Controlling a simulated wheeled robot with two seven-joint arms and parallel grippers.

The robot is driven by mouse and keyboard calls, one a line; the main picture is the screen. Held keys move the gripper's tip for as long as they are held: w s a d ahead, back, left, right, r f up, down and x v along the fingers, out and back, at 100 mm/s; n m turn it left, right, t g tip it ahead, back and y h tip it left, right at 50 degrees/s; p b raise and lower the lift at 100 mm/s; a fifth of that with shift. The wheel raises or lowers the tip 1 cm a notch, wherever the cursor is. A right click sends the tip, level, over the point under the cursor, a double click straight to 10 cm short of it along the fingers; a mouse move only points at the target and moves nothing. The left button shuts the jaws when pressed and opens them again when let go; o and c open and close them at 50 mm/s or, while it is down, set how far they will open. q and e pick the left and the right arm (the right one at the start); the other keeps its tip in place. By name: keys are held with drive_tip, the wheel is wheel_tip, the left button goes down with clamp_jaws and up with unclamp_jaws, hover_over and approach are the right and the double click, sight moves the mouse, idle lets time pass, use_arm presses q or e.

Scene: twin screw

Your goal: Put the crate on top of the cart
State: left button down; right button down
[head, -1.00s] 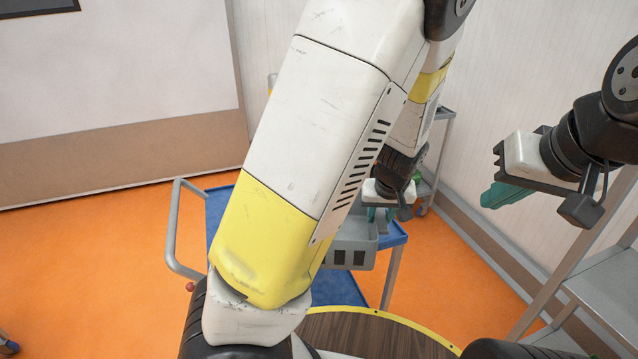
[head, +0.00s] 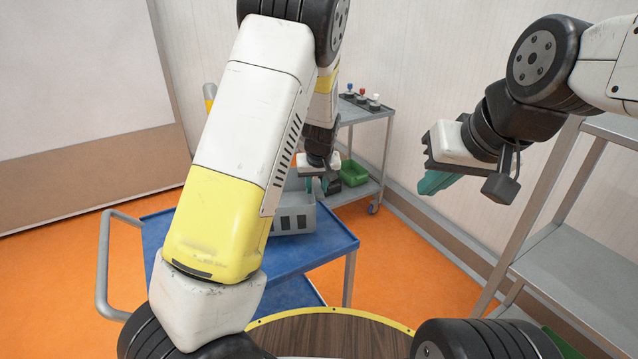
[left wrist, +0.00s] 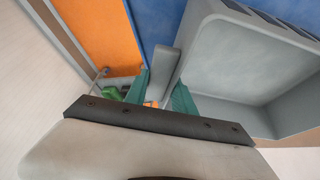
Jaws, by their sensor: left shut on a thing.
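The grey crate (head: 293,219) appears over the blue top of the cart (head: 325,246) in the head view, partly hidden behind my left arm. My left gripper (head: 322,184) is shut on the crate's right side. In the left wrist view, the teal fingers of my left gripper (left wrist: 163,83) close around a grey edge part of the crate (left wrist: 235,60), with the blue cart top (left wrist: 158,18) beyond. I cannot tell whether the crate touches the cart top. My right gripper (head: 437,183) is raised at the right, away from the crate, with no object visible in it; its finger gap is unclear.
A grey trolley (head: 362,112) with small coloured items and a green bin (head: 353,173) stands behind the cart. Grey shelving (head: 575,265) is at the right. A round wooden top with yellow rim (head: 330,335) is in front. Orange floor (head: 430,250) is clear between.

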use_arm(q)
drive_tip(key=shift+w+a, duration=0.15)
drive_tip(key=shift+w, duration=0.4)
drive_tip(key=shift+w+f, duration=0.1)
drive_tip(key=shift+f, duration=1.8)
drive_tip(key=c, duration=1.1)
unclamp_jaws()
drive_tip(key=shift+o, duration=0.2)
